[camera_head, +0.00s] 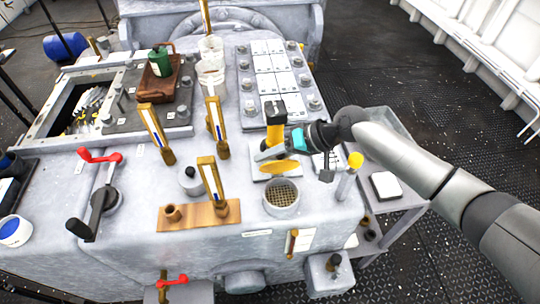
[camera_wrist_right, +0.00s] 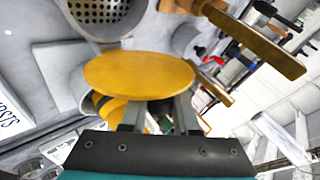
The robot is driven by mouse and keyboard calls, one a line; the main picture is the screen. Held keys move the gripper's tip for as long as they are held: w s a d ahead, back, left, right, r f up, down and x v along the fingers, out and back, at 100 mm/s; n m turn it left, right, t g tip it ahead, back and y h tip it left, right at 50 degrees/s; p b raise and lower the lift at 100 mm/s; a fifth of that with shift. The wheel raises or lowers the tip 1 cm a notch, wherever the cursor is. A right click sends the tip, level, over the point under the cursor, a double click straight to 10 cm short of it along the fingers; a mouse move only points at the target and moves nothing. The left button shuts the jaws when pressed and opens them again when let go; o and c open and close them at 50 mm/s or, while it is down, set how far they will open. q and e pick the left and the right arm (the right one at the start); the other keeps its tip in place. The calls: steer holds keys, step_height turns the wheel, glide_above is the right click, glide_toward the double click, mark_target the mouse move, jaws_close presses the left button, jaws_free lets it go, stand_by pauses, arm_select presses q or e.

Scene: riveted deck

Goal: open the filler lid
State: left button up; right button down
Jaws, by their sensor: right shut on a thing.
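The yellow filler lid (camera_head: 279,167) is an oval-looking disc beside the filler neck (camera_head: 282,208), on its far side. The neck's round mouth shows a mesh strainer and is uncovered. In the right wrist view the lid (camera_wrist_right: 138,75) lies across the front of my right gripper's fingers, and a mesh strainer (camera_wrist_right: 97,9) shows beyond it. My right gripper (camera_head: 268,151) is shut at the lid, beside a yellow post with a dark top (camera_head: 275,112). The lid hides the fingertips in the wrist view, so the exact contact is hidden. My left gripper is not in view.
A post with a yellow knob (camera_head: 355,160) stands close on the right.

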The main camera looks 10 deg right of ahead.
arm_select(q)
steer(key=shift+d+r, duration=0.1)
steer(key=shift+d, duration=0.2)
arm_select(e)
steer(key=shift+w+g, duration=0.3)
steer(key=shift+g, duration=0.2)
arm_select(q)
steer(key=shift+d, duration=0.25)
arm_select(e)
steer(key=shift+f+m, duration=0.1)
steer(key=shift+m, duration=0.2)
steer(key=c, duration=0.7)
jaws_free()
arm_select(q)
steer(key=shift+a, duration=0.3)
arm_select(e)
steer(key=shift+o, duration=0.2)
